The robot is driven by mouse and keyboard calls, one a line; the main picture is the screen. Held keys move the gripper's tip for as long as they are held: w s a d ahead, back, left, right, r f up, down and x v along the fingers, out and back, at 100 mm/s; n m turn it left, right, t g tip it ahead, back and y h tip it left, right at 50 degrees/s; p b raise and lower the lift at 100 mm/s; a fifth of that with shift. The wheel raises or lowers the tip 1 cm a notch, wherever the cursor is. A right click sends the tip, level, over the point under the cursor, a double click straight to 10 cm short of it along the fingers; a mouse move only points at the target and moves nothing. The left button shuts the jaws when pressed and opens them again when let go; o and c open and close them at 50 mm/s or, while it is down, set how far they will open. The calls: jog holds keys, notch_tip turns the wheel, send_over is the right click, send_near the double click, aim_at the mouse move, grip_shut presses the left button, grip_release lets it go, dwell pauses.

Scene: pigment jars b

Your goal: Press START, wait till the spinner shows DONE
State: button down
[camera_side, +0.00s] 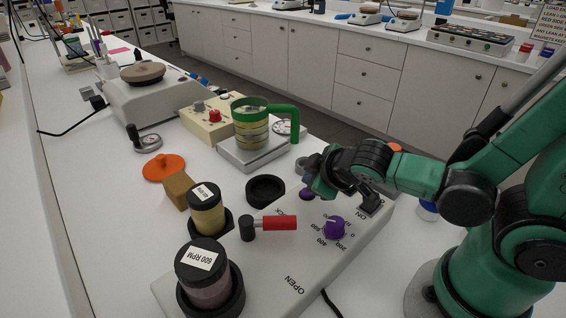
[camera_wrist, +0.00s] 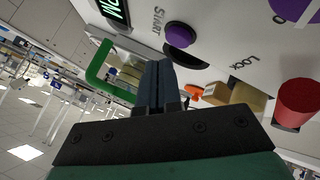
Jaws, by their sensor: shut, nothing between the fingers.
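The spinner (camera_side: 268,275) is a long pale box on the bench. Its purple START button (camera_wrist: 180,35) is a round dome beside the START label in the wrist view; it also shows beside my fingers in the side view (camera_side: 305,194). My gripper (camera_wrist: 158,82) is shut and empty, its fingertips near the button with a visible gap in the wrist view. In the side view my gripper (camera_side: 320,184) is just above the panel. The display (camera_wrist: 115,11) is lit green and cut off by the frame; its letters look like the end of RUN. The side view hides it.
A red-handled lever (camera_side: 279,223), a purple speed knob (camera_side: 334,228) and an ON switch (camera_side: 371,205) sit on the panel. A jar marked 600 RPM (camera_side: 208,290) and a yellow jar (camera_side: 208,218) stand in holders. A green-handled cup (camera_side: 250,128) stands behind.

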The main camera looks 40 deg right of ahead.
jog(key=shift+r, duration=3)
notch_tip(320, 180, up, 2)
jog(key=shift+r, duration=0.25)
jog(key=shift+f, duration=0.1)
jog(key=shift+f, duration=4.3)
